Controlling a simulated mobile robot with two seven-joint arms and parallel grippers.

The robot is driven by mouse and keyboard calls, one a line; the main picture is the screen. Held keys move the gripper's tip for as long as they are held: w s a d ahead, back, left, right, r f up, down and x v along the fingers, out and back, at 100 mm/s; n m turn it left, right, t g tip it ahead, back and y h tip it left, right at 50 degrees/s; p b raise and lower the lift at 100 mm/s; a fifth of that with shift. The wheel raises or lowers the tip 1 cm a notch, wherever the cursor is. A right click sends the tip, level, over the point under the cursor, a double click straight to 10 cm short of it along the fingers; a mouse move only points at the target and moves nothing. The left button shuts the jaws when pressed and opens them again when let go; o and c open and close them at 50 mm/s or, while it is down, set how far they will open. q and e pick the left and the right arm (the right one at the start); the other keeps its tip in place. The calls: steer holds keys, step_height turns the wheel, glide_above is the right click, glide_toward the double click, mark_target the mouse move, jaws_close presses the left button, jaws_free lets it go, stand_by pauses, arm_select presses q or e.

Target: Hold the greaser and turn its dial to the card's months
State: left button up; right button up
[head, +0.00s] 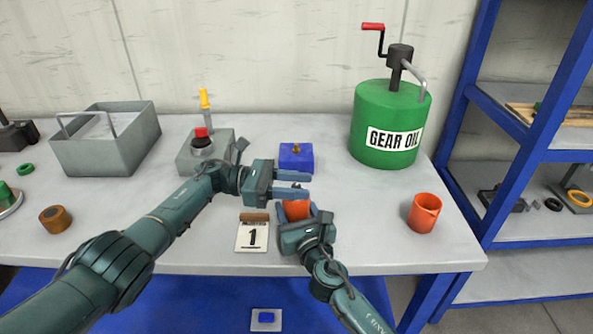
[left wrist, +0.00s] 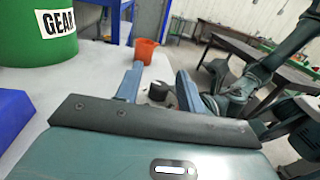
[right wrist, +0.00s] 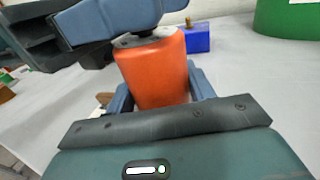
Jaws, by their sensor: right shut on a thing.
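The orange greaser (head: 296,210) stands upright near the table's front middle. My right gripper (head: 299,215) is shut on its body from the front; the greaser fills the right wrist view (right wrist: 155,70). My left gripper (head: 293,183) has its two fingers apart, at the greaser's top. In the right wrist view, a left finger (right wrist: 110,18) covers most of the dark dial (right wrist: 145,37). I cannot tell whether the fingers touch the dial, and its marks are hidden. The card (head: 252,236) reads 1 and stands left of the greaser.
A blue block (head: 296,158) with a brass fitting is behind the greaser. A green GEAR OIL drum (head: 385,125) and an orange cup (head: 424,213) are to the right. A grey bin (head: 105,145) and a grey box with a red knob (head: 190,160) are left. Table between greaser and cup is clear.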

mark_target(297, 185)
arm_select(q)
step_height(297, 185, up, 10)
steer(key=shift+f, duration=0.2)
stand_by(0.3)
steer(key=s+a+f+n+t+y, duration=0.1)
steer(key=s+a+f+n+t, duration=0.15)
steer(key=a+f+t, duration=0.25)
steer(key=s+a+f+n+t, duration=0.2)
steer(key=a+f+n+t, duration=0.2)
steer(key=a+f, duration=0.15)
steer(key=shift+m, duration=0.25)
steer(key=x, duration=1.1)
steer(key=shift+w+d+r, duration=0.1)
steer(key=shift+w+d, duration=0.05)
steer(key=shift+w, duration=0.05)
steer(key=shift+c, duration=0.3)
jaws_close()
